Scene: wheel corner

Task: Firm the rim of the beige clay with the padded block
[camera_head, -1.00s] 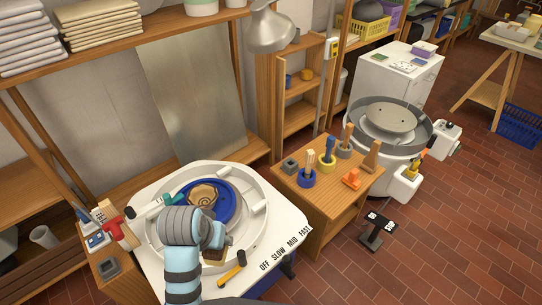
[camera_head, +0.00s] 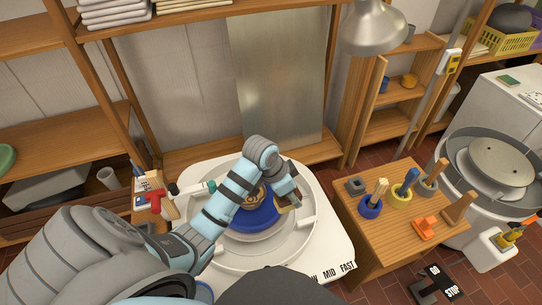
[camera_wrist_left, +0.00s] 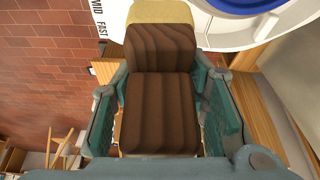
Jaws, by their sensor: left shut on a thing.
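The beige clay (camera_head: 257,191) sits on the blue wheel head (camera_head: 250,220) and is partly hidden behind my left arm. My left gripper (camera_head: 287,190) is beside the clay, on its right in the head view. It is shut on the padded block (camera_head: 290,205). In the left wrist view the padded block (camera_wrist_left: 160,90) is dark brown with a tan end, held between the teal fingers of my left gripper (camera_wrist_left: 165,105). The blue wheel head (camera_wrist_left: 245,4) shows at the top there. Whether the block touches the clay cannot be told. My right gripper is out of view.
A white splash pan (camera_head: 299,243) rings the wheel. A wooden stand (camera_head: 385,237) with handled tools in holders and an orange piece (camera_head: 426,228) is to the right. A red-handled tool (camera_head: 152,199) stands left. A second wheel (camera_head: 500,160) and a pedal (camera_head: 435,290) are farther right.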

